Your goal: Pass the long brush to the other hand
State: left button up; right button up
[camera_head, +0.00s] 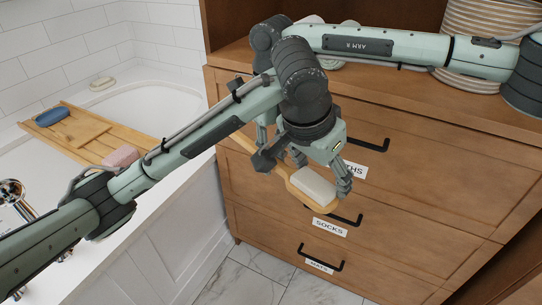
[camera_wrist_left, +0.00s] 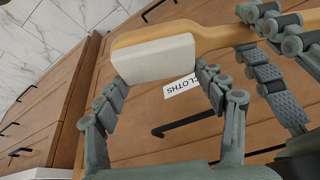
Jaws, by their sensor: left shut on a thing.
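The long brush has a pale wooden handle (camera_head: 243,142) and a block of white bristles (camera_head: 313,187). It is held in the air in front of the drawers, its head slanting down to the right. My left gripper (camera_head: 322,176) is shut on the brush near its head. In the left wrist view its fingers (camera_wrist_left: 160,82) stand on either side of the bristle block (camera_wrist_left: 153,59). My right gripper (camera_wrist_left: 277,42) is at the handle, beside the left one. Its fingers overlap the handle there, but their grip is unclear. In the head view it is mostly hidden behind my left arm.
A wooden cabinet with labelled drawers (camera_head: 400,190) stands close behind the grippers, its black handles sticking out. At left, a bathtub carries a wooden tray (camera_head: 85,128) with a blue item (camera_head: 52,117) and a pink item (camera_head: 122,156).

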pick_arm(q)
jog(key=o, duration=1.5)
jog(key=shift+o, duration=0.2)
jog(key=shift+r, duration=0.15)
